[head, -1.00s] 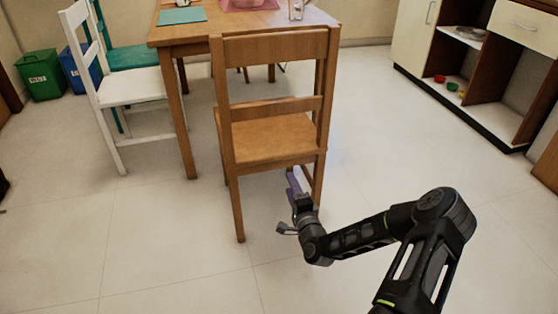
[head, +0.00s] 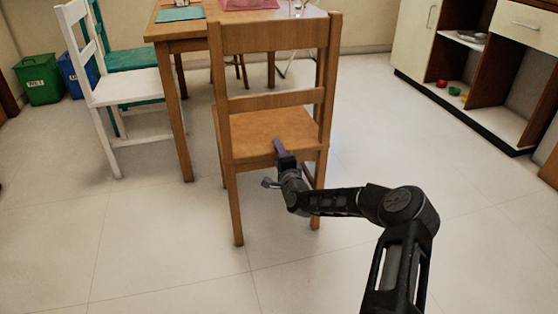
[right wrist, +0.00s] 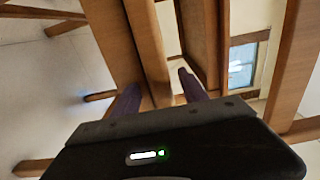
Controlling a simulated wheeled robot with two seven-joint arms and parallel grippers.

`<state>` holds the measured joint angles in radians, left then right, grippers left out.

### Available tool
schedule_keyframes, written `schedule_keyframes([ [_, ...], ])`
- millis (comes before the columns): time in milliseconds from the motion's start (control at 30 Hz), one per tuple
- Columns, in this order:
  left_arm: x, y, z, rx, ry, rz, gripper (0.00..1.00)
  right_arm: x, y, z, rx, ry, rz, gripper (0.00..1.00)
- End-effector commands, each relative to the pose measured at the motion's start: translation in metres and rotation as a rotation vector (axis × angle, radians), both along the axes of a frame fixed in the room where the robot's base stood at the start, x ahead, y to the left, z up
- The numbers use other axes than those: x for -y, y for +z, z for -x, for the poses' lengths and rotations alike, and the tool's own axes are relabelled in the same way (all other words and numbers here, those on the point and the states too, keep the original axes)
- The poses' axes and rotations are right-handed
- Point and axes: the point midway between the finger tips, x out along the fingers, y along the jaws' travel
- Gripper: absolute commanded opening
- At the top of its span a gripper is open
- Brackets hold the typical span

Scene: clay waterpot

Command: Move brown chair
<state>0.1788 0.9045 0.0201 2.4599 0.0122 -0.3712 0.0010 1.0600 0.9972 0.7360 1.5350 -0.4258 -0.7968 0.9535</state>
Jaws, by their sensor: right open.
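The brown chair (head: 272,130) stands upright at the near side of the wooden table, its slatted back toward me. My right gripper (head: 279,147) is at the rear edge of its seat, below the lower back slat and between the two rear legs. In the right wrist view my right gripper (right wrist: 160,88) has its purple fingers spread apart. Wooden chair parts (right wrist: 147,45) lie close ahead of and between the fingers; I cannot tell whether they touch. My left gripper is not in view.
The wooden table (head: 185,32) is just beyond the chair. A white chair (head: 125,87) and a teal chair (head: 135,56) stand at left, with a green bin (head: 39,80) behind. A cabinet (head: 470,60) lines the right side. The floor right of the chair is clear.

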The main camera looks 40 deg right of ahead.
Motion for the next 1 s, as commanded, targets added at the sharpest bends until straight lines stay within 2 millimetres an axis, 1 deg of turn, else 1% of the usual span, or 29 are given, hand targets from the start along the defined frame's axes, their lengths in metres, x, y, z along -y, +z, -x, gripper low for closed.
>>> schedule_keyframes([
  [200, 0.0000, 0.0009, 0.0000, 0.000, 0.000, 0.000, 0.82, 0.0001, 0.0007, 0.0001, 0.000, 0.000, 0.000, 0.50],
  [800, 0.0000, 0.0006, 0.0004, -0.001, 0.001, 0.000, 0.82, 0.0000, 0.0001, 0.0004, 0.000, 0.000, 0.001, 0.01],
  [1000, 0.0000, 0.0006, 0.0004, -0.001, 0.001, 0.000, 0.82, -0.0001, 0.0000, 0.0005, 0.000, 0.000, 0.001, 0.00],
])
